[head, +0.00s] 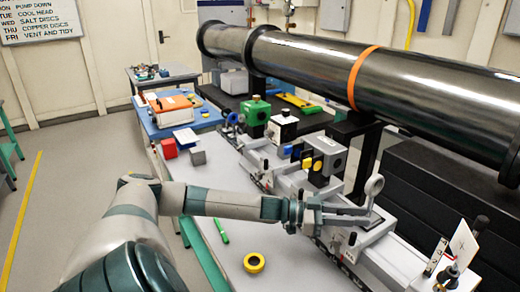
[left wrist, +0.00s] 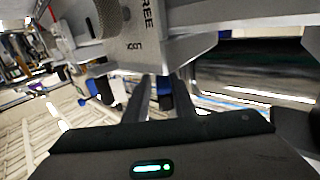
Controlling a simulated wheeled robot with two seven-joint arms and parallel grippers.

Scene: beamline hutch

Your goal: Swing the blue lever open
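My left gripper (head: 366,215) reaches in from the left over the instrument rail, its fingers beside a grey post with a round ring (head: 374,186). In the left wrist view the two fingers (left wrist: 161,78) stand apart with a gap between them. A blue piece (left wrist: 165,86), perhaps the blue lever, shows in that gap; I cannot tell whether a finger touches it. A second blue piece (left wrist: 91,87) shows further left there. My right gripper is not in view.
A long dark pipe with an orange band (head: 360,75) runs above and behind the rail. A yellow ring (head: 254,262) and a green marker (head: 221,230) lie on the bench. A white card on a stand (head: 463,242) is at right.

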